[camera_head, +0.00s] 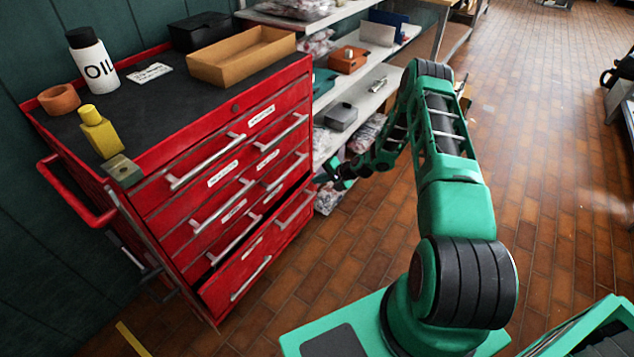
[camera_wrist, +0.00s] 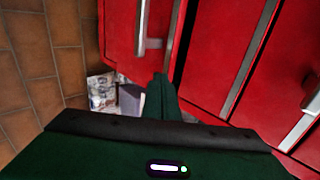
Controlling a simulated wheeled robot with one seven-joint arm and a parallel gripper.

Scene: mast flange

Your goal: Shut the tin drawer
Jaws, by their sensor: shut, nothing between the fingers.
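The red tool cabinet (camera_head: 150,195) has several drawers with pale bar handles and white labels too small to read, so I cannot tell which label says tin. The lowest drawer (camera_head: 285,240) stands out from the cabinet, with a dark gap along its upper edge. In the wrist view a red drawer front (camera_wrist: 122,35) with a bar handle (camera_wrist: 150,42) lies just ahead, and a dark gap runs beside it. My gripper (camera_head: 319,182) is at the cabinet's right front edge. In the wrist view its dark green fingers (camera_wrist: 160,80) are shut, empty, close to the drawer front; contact is unclear.
On the cabinet top are an oil bottle (camera_head: 91,60), a yellow bottle (camera_head: 100,132), a brown ring (camera_head: 59,99) and a cardboard tray (camera_head: 240,57). White shelves (camera_head: 375,75) with bagged goods stand close behind my gripper. The brick floor (camera_head: 345,240) before the cabinet is clear.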

